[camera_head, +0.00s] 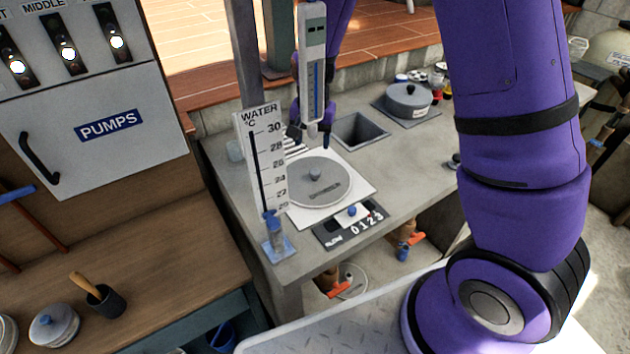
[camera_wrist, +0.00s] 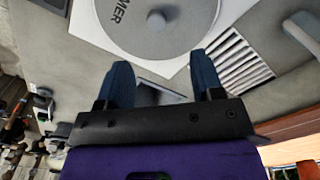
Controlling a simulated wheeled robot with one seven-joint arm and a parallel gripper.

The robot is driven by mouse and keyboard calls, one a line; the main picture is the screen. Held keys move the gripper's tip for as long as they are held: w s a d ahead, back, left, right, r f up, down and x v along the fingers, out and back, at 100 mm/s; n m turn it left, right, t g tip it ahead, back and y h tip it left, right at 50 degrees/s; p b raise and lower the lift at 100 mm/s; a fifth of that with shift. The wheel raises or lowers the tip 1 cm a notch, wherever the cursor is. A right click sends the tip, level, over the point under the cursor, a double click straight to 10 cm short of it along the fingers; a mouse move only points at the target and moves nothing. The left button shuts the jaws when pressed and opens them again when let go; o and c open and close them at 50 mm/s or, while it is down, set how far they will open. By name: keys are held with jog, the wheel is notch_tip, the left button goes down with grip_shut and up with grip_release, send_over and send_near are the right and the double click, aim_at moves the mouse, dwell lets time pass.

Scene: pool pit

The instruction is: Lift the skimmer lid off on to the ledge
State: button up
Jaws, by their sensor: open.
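The skimmer lid (camera_head: 318,187) is a round grey disc with a small knob (camera_head: 314,174) at its middle. It lies flat in a white square plate (camera_head: 366,185) set in the grey counter. I cannot tell which surface is the ledge.
A square opening (camera_head: 360,131) lies behind the lid, and a slatted grille (camera_wrist: 232,65) is beside it. A lidded grey pot (camera_head: 408,100) stands further back. A water temperature scale (camera_head: 261,160) stands left of the lid; a numbered slider panel (camera_head: 335,237) is in front.

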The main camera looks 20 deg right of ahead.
aim_at(315, 171)
notch_tip(315, 171, down, 7)
jog(key=shift+w+r, duration=0.1)
jog(key=shift+r, duration=0.05)
jog(key=shift+d+f, duration=0.15)
jog(key=shift+f, duration=1.2)
jog(key=shift+d+f, duration=0.15)
jog(key=shift+f, duration=1.15)
jog(key=c, duration=1.1)
jog(key=shift+r, duration=5.1)
